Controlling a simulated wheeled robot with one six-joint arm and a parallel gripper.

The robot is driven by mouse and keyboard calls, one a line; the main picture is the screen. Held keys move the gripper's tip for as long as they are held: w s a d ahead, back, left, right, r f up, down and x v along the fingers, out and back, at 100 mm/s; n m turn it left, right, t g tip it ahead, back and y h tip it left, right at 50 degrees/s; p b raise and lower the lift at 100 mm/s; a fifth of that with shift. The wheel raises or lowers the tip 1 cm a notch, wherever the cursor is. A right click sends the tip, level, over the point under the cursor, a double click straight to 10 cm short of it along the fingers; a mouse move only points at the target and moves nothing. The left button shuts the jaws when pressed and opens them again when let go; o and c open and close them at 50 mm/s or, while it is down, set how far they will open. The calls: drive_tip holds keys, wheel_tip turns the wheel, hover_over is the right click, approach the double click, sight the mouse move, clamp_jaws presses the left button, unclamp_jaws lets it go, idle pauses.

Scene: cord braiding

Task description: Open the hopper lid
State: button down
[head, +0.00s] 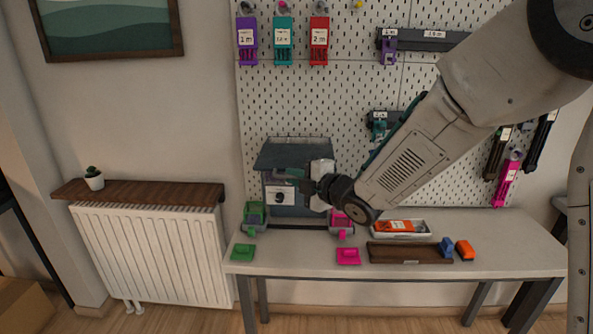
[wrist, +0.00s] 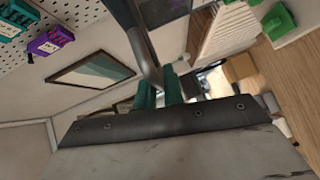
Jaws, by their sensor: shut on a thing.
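The braiding machine (head: 280,196) stands at the left end of the bench, with a dark sloped hopper lid (head: 292,153) on top. My gripper (head: 286,174) is at the front of the machine, just below the lid's front edge, reaching in from the right. In the wrist view its teal fingertips (wrist: 160,90) are shut on a grey curved bar, the lid handle (wrist: 143,45). My wrist hides the right part of the machine's front. How far the lid is raised, if at all, I cannot tell.
Green (head: 242,252) and pink (head: 348,257) blocks lie at the bench (head: 300,262) front. A light tray (head: 401,236) with an orange item and a brown tray (head: 408,260) are to the right. A pegboard (head: 350,90) stands behind. A radiator (head: 150,255) is at left.

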drive_tip(key=shift+s, duration=0.35)
drive_tip(key=c, duration=1.5)
unclamp_jaws()
drive_tip(key=shift+d, duration=0.1)
drive_tip(key=v, duration=0.7)
drive_tip(key=shift+s+d, duration=0.2)
drive_tip(key=shift+s, duration=0.1)
